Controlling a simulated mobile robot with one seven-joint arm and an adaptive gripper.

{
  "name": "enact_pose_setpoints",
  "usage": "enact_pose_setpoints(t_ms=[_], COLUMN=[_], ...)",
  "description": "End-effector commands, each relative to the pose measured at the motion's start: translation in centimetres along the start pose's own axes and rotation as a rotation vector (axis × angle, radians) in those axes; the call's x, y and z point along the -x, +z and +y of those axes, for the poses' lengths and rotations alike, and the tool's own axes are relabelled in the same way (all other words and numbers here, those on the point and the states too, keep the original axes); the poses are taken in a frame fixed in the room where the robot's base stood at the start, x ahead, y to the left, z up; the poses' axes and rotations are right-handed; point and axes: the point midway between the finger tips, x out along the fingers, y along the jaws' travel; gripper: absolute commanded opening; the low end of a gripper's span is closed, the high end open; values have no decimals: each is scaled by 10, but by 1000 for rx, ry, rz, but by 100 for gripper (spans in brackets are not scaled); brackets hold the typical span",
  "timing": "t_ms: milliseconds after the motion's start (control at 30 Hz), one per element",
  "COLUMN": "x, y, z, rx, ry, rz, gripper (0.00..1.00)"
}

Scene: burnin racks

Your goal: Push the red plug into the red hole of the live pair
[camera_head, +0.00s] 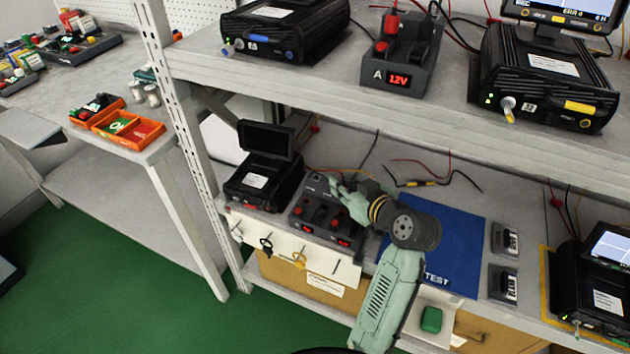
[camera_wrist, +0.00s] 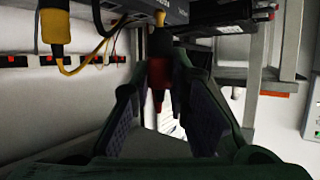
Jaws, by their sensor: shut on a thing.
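My gripper (camera_head: 342,187) is over the right rear part of the dark dual-socket unit (camera_head: 322,238) on the lower shelf. That unit has red sockets or plugs on top and two red-lit displays on its front. In the wrist view my gripper (camera_wrist: 157,72) is shut on the red plug (camera_wrist: 157,80), which shows between its dark fingers. A yellowish piece (camera_wrist: 160,42) is in line with the plug, against a dark body. The plug is hidden by my gripper in the head view. I cannot tell whether its tip is in a hole.
A black device with a screen (camera_head: 265,175) stands left of the unit. A blue test mat (camera_head: 455,225) lies right of it. Loose cables lie behind. The upper shelf (camera_head: 330,95) is overhead, carrying a unit marked A 12V (camera_head: 400,65). Hooks hang on the white front panel (camera_head: 250,232).

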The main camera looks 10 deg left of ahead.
Motion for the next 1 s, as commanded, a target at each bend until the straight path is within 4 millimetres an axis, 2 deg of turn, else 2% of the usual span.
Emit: enact_pose_setpoints(t_ms=[533, 1000], x=[-11, -12], y=[31, 33], z=[2, 2], rx=[-2, -1], ry=[4, 3], rz=[0, 0], gripper=[0, 0])
